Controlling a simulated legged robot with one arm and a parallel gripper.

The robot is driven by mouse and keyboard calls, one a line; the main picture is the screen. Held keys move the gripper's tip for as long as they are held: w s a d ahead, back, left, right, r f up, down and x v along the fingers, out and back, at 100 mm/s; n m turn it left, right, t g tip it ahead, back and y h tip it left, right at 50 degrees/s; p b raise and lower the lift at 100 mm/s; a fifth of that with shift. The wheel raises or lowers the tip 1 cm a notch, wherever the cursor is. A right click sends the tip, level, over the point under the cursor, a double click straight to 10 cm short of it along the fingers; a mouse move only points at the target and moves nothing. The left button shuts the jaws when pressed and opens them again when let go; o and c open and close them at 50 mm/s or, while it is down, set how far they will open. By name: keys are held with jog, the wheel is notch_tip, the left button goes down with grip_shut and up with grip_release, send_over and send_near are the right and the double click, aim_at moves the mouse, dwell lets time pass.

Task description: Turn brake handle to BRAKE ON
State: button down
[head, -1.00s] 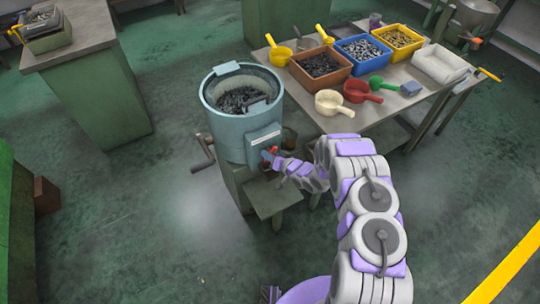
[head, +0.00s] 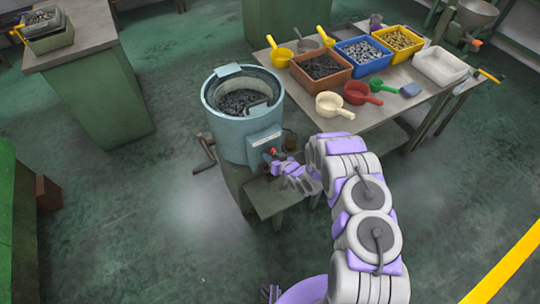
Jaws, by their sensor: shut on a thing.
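A light blue round bowl machine (head: 236,137) stands on a green pedestal, with dark small parts inside its bowl. A box with a pale label plate (head: 264,137) is on its right front side. A small red handle (head: 273,151) shows just below the plate; I take it to be the brake handle. My gripper (head: 276,160) is at this handle and shut on it. The fingers are small here and partly hide the handle, so its exact angle and any BRAKE ON marking cannot be read.
A small metal shelf (head: 275,196) is below my gripper. A steel table (head: 385,122) with bins and scoops stands to the right, behind my arm.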

jog(key=n+t+h, duration=0.1)
jog(key=n+h, duration=0.1)
jog(key=n, duration=0.1)
jog(key=shift+d+n+t, duration=0.1)
jog(key=shift+n+t, duration=0.2)
jog(key=shift+n+t+h+b, duration=0.4)
jog(key=shift+n+h, duration=0.3)
jog(key=shift+n, duration=0.4)
jog(key=c, duration=1)
grip_release()
jog(key=shift+o, duration=0.2)
jog(key=shift+r, duration=0.1)
jog(key=p+v, duration=0.3)
jog(key=v, duration=1.4)
jog(key=shift+s+f, duration=0.25)
